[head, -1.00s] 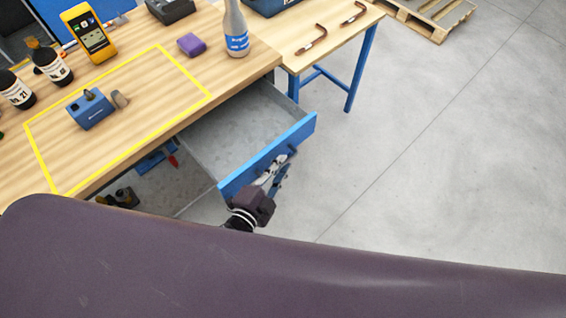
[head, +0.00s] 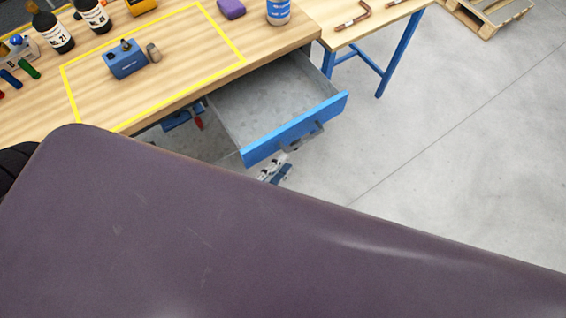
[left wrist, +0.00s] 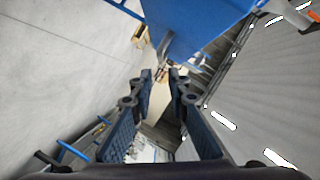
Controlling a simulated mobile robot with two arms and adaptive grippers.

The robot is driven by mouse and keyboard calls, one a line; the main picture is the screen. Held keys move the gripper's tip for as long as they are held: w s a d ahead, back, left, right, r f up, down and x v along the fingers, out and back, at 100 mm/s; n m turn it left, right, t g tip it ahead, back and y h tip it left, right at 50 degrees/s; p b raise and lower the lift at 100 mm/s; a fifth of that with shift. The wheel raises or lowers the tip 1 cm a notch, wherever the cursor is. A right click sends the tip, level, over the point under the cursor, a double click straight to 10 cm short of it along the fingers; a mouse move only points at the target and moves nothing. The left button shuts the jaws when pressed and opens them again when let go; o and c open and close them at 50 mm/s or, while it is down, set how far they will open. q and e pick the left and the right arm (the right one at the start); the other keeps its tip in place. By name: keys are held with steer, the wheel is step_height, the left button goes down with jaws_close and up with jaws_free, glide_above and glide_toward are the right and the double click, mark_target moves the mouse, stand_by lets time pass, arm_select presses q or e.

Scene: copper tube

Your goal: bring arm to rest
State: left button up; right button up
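My left gripper (head: 273,170) shows just beyond the edge of my own large dark body part, below the front of the open drawer (head: 295,128). It is apart from the drawer handle (head: 302,138) as far as I can tell. In the left wrist view my left gripper (left wrist: 162,78) has its two fingers apart with nothing between them, and a blue panel (left wrist: 195,25) lies beyond the tips. Most of the left arm is hidden in the head view. My right gripper is not in view.
The drawer is pulled out from the wooden workbench (head: 180,80) and looks empty. A blue device (head: 125,60) stands inside the yellow outline, with bottles (head: 52,32) behind it. Copper tubes (head: 352,18) lie on a second table. The floor at right (head: 450,140) is clear.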

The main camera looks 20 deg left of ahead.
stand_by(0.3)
arm_select(q)
steer(key=s+a+f+n+g+y, duration=0.1)
steer(key=s+a+f+n+g, duration=0.15)
steer(key=f, duration=0.65)
steer(key=s+a+f+n+g+y, duration=0.15)
steer(key=s+f, duration=0.25)
steer(key=f, duration=0.5)
steer(key=s+a+f+n+g+y, duration=0.1)
steer(key=s+f+n+g, duration=0.2)
steer(key=f, duration=0.7)
steer(key=s+a+f+n+g, duration=0.3)
steer(key=s+f, duration=0.3)
steer(key=s, duration=0.2)
steer(key=s+a+f+n+g+y, duration=0.1)
steer(key=s+a+f+n+g, duration=0.2)
steer(key=s, duration=0.6)
step_height(320, 180, down, 3)
steer(key=shift+a+f+g, duration=0.15)
steer(key=shift+a+g, duration=0.25)
steer(key=shift+a, duration=0.55)
steer(key=shift+y, duration=0.25)
